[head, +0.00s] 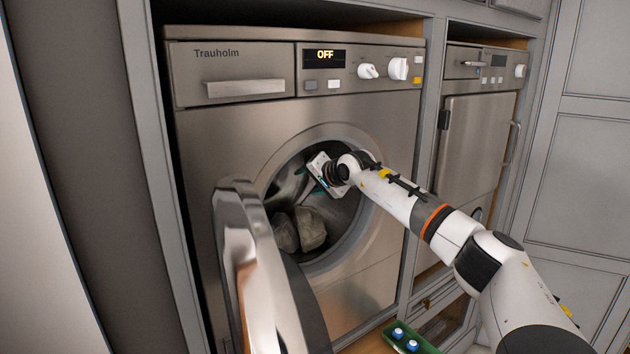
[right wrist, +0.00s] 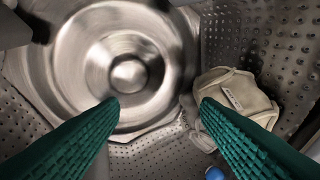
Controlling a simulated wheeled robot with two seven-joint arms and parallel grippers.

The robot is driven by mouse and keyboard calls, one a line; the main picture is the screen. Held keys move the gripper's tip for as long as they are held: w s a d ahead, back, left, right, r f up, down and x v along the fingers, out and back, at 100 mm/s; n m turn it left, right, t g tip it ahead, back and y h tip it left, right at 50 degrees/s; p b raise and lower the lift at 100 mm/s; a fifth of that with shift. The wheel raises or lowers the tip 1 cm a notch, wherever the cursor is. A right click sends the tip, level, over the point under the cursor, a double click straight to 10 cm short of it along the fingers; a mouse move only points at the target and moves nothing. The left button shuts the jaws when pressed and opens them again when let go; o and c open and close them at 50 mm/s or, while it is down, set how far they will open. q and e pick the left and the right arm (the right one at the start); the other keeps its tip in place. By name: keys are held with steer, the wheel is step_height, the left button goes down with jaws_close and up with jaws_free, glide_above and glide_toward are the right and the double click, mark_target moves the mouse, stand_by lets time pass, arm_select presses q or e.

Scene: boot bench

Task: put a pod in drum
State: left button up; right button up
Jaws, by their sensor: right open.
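My right gripper (head: 318,174) reaches through the open door into the drum of the washing machine; its fingertips are hard to make out in the head view. In the right wrist view its two green fingers (right wrist: 159,104) are wide apart with nothing between their tips. The perforated drum (right wrist: 145,155) fills that view. A small blue and white pod (right wrist: 214,173) shows at the bottom edge, low in the drum beside the right-hand finger, partly cut off. More blue and white pods (head: 398,334) sit in a green tray (head: 428,347) below the machine. My left gripper is out of view.
A beige cloth item (right wrist: 240,92) lies in the drum, partly behind the right-hand finger; grey and beige cloth (head: 311,228) shows there in the head view. The washer door (head: 238,240) stands open at left. The display (head: 325,55) reads OFF. A second appliance (head: 475,140) stands right.

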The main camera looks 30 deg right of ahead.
steer(key=b+v, duration=0.4)
steer(key=v, duration=0.8)
steer(key=shift+f, duration=0.1)
